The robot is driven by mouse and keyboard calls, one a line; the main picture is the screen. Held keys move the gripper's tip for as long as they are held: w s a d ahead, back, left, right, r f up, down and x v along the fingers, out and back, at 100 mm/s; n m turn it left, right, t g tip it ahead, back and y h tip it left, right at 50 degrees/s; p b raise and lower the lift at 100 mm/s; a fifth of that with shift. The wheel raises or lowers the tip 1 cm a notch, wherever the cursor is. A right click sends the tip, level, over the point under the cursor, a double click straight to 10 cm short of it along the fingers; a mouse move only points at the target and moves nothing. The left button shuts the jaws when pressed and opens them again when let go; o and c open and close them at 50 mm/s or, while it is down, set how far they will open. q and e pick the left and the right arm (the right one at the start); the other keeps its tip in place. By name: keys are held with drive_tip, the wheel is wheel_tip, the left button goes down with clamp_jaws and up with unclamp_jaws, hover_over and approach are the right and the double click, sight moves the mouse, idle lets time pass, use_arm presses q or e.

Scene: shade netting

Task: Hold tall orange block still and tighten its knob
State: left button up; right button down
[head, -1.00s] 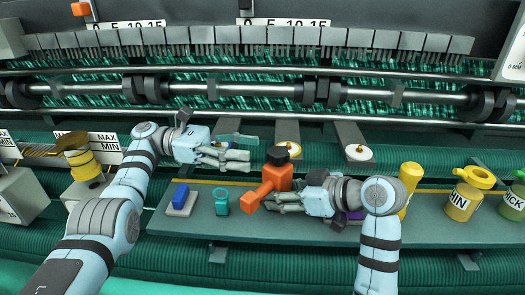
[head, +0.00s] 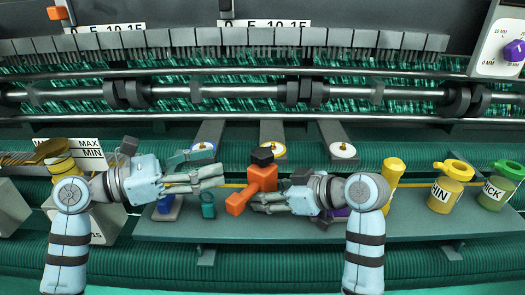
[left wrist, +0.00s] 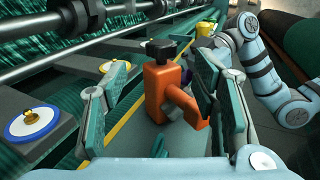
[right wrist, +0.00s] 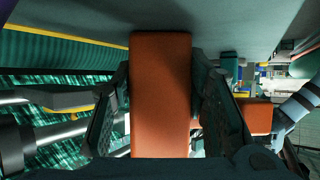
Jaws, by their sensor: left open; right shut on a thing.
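The tall orange block (head: 268,178) stands upright on the narrow shelf, with a black knob (head: 262,156) on top and an arm sticking out low toward the front left. It also shows in the left wrist view (left wrist: 158,95), with its knob (left wrist: 161,50). My right gripper (head: 262,203) is shut on the block from the right; the right wrist view shows the orange body (right wrist: 160,95) between its fingers. My left gripper (head: 215,176) is open and empty, just left of the block. In the left wrist view the block stands ahead between its spread fingers, apart from them.
On the shelf (head: 400,229), a teal piece (head: 208,205) and a blue block (head: 165,205) stand left, below my left gripper. Yellow (head: 447,190) and green (head: 498,189) jars stand right. White discs (head: 343,150) lie on brackets behind; rollers run further back.

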sight(263, 151)
use_arm(q)
drive_tip(key=x, duration=1.2)
use_arm(e)
drive_tip(key=shift+w+d, duration=0.1)
drive_tip(key=shift+d, duration=0.05)
use_arm(q)
drive_tip(key=c, duration=1.2)
drive_tip(key=shift+m+g+h, duration=0.6)
drive_tip(key=shift+m+g, duration=0.9)
drive_tip(key=shift+g, duration=0.9)
drive_tip(key=o, duration=1.2)
drive_tip(key=shift+s, duration=0.1)
